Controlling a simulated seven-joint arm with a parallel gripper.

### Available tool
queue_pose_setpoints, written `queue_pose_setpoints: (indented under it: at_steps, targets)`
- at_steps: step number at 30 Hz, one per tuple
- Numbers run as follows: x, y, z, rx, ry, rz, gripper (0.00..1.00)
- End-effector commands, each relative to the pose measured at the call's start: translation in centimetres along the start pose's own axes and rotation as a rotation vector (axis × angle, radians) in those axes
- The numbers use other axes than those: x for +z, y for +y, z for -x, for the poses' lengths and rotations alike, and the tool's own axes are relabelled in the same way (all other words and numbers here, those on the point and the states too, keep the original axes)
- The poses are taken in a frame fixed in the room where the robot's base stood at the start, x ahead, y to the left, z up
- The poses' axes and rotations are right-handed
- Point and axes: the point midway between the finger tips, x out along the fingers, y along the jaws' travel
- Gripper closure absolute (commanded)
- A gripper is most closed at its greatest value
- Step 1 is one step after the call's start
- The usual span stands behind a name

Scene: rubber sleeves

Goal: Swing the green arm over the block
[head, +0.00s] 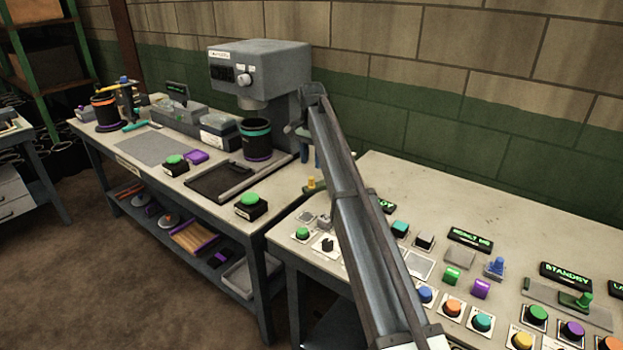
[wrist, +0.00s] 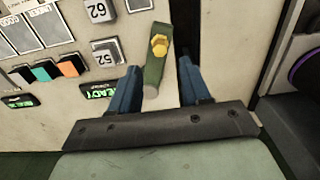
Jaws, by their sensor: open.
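The green arm (wrist: 153,72) is a short flat bar with a yellow knob (wrist: 158,44) on it and a grey round end. In the wrist view it lies between the two blue fingers of my gripper (wrist: 158,67), which are apart, with nothing held.
The right-hand table (head: 480,190) carries several coloured buttons and lit signs.

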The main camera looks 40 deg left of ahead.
Motion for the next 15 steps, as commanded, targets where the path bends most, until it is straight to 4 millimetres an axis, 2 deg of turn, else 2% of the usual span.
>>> queue_pose_setpoints:
  at_steps: [1,6,15]
  targets:
    - [0.1,0.1,-1.1,0.001,-0.002,0.001,0.53]
    - [0.1,0.0,-3.9,0.000,-0.001,0.001,0.53]
    - [0.0,0.0,-7.1,-0.001,-0.001,0.001,0.53]
